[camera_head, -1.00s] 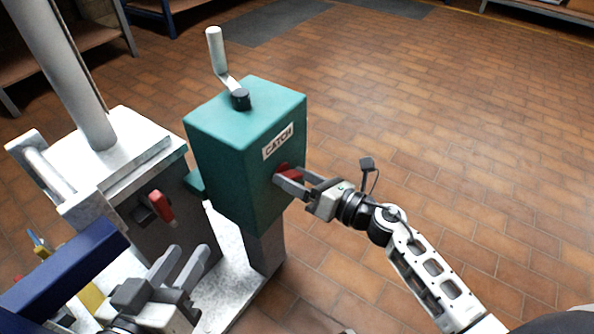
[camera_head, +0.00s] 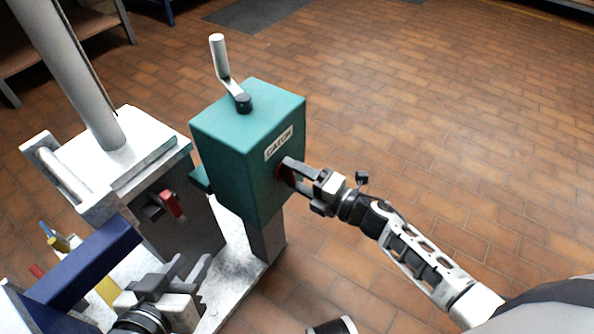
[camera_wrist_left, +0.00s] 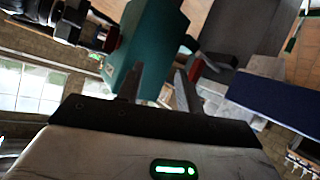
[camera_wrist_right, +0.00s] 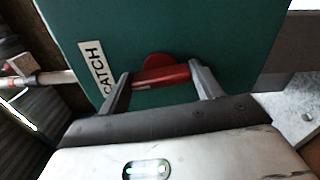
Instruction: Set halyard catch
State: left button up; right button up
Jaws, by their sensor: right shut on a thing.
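The teal box (camera_head: 235,150) carries a white CATCH label (camera_head: 279,143) on its front face and a crank with a pale handle (camera_head: 219,56) on top. Below the label is the red catch knob (camera_head: 286,173). My right gripper (camera_head: 290,175) is shut on this knob; in the right wrist view the red catch knob (camera_wrist_right: 161,74) lies between the two fingers, its bar spanning them. My left gripper (camera_head: 190,268) is open and empty, low in front of the base plate and apart from the box. The left wrist view shows the teal box (camera_wrist_left: 150,40) beyond its fingers.
A grey mast (camera_head: 75,70) rises from a pale block left of the box. A red lever (camera_head: 172,204) sits on the grey housing under it. A dark blue bar (camera_head: 85,260) and a yellow item (camera_head: 108,290) are at lower left. The tiled floor at right is clear.

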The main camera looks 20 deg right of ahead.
pick_arm(q)
jog(key=shift+s+f+g+p, duration=0.15)
jog(key=shift+f+g+p, duration=0.15)
jog(key=shift+f, duration=0.1)
pick_arm(e)
jog(key=shift+d+m, duration=0.1)
jog(key=shift+m, duration=0.7)
pick_arm(q)
jog(key=shift+a+f, duration=0.1)
jog(key=shift+f, duration=0.15)
pick_arm(e)
jog(key=o, duration=1)
pick_arm(q)
jog(key=shift+r, duration=0.25)
